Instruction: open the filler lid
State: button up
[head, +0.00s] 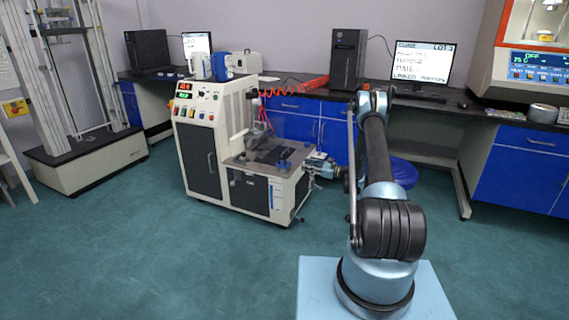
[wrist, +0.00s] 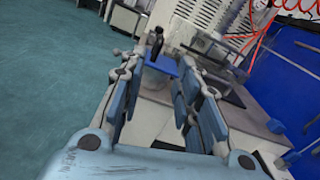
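The beige rheometer cabinet (head: 205,135) stands left of centre in the head view, with a lower grey-topped bench part (head: 265,160) on its right. My gripper (head: 312,162) is at the right side of this bench part. In the wrist view my gripper (wrist: 158,68) has its two fingers spread apart with nothing clearly held between them. A small blue panel (wrist: 163,65) and a dark upright knob-like part (wrist: 154,42) show beyond and between the fingertips. I cannot tell for sure whether either is the filler lid, or whether the fingers touch them.
A red coiled hose (head: 300,88) runs from the cabinet above the bench part. Blue lab cupboards (head: 290,118) and a monitor (head: 421,65) stand behind. A blue round stool (head: 403,172) is behind my arm. The green floor (head: 130,240) at front left is clear.

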jog(key=x, duration=1.4)
jog(key=shift+w+a, duration=0.1)
jog(key=shift+a, duration=0.2)
jog(key=c, duration=0.7)
jog(key=shift+d, duration=0.2)
grip_shut()
jog(key=shift+w, duration=0.1)
